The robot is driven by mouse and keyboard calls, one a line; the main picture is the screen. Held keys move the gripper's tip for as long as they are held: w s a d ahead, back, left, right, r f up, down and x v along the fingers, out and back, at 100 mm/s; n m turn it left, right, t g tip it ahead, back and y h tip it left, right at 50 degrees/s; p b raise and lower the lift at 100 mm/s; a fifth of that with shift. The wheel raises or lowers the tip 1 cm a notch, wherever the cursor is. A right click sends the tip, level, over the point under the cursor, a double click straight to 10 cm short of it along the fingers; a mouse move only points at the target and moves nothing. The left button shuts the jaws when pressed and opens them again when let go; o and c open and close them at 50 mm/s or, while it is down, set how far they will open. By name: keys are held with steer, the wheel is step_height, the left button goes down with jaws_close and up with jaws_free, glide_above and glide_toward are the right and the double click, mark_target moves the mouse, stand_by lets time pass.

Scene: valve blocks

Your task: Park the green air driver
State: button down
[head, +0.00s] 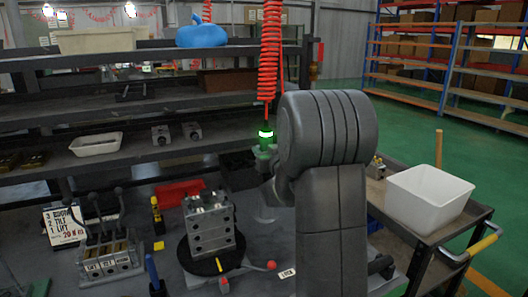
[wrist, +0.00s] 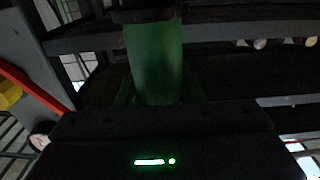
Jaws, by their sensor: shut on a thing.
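The green air driver (head: 264,142) hangs upright below a red coiled hose (head: 271,50) in the head view, with a lit green ring near its top. In the wrist view its green cylindrical body (wrist: 155,62) stands upright just beyond the jaws. My gripper (wrist: 158,104) is shut on the driver. In the head view my arm hides most of the gripper and the driver's lower part. No holder for the driver can be made out.
A grey valve block (head: 208,224) stands on a black turntable (head: 199,262) below and left of the driver. A lever bank (head: 108,262) and a label card (head: 64,226) are further left. Shelves stand behind. A cart with a white bin (head: 428,198) is at right.

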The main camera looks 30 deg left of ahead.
step_height(320, 180, down, 9)
steer(key=b, duration=0.8)
steer(key=shift+r, duration=0.2)
stand_by(2.5)
steer(key=c, duration=0.9)
jaws_free()
steer(key=shift+c, duration=0.2)
steer(key=shift+o, duration=0.2)
steer(key=shift+f, duration=0.15)
steer(key=v, duration=1.3)
steer(key=shift+s+d, duration=0.25)
steer(key=shift+s, duration=0.05)
steer(key=x, duration=1.3)
steer(key=shift+w+a+r, duration=0.2)
steer(key=shift+w+a, duration=0.05)
steer(key=shift+w, duration=0.05)
